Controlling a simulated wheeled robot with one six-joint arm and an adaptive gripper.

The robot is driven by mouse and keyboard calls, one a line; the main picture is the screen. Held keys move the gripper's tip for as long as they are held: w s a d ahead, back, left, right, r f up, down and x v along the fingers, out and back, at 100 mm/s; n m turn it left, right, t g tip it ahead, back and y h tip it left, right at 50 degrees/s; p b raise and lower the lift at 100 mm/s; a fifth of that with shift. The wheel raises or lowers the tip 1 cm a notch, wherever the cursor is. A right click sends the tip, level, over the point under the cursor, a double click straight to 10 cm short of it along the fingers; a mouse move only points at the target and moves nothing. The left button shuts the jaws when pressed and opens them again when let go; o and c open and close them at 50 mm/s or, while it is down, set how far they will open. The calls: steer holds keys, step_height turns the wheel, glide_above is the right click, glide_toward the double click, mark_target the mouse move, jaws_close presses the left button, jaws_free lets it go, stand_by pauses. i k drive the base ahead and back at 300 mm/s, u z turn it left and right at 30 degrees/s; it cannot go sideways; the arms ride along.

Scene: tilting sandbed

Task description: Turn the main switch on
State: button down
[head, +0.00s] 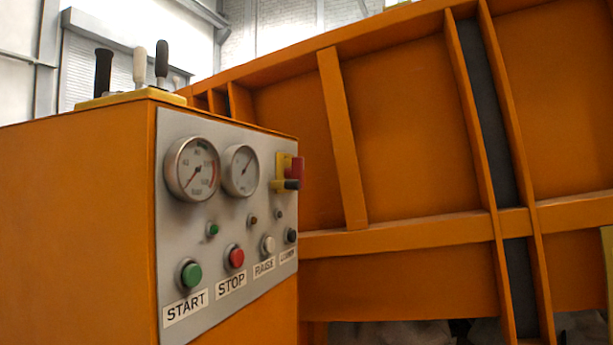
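A red and yellow switch (289,172) sits at the upper right of the grey control panel (200,237), seen at a steep angle. It has a yellow plate, a red part and a short dark handle sticking out to the right. It carries no readable label, and I cannot tell its on or off position. It is the only switch of this kind on the panel. My gripper is not in this view.
The orange cabinet (75,225) carries two gauges, small lamps and buttons labelled START (190,275), STOP (236,257), RAISE and LOWER. Several levers (139,67) stand on its top. The large orange ribbed sandbed (400,130) rises close behind and right of the panel.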

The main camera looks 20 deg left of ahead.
mark_target(296, 171)
steer(key=z, duration=0.05)
steer(key=k, duration=0.5)
steer(key=z, duration=1.95)
steer(key=i, duration=1.3)
steer(key=u, duration=3.55)
steer(key=i, duration=0.5)
steer(key=u, duration=0.05)
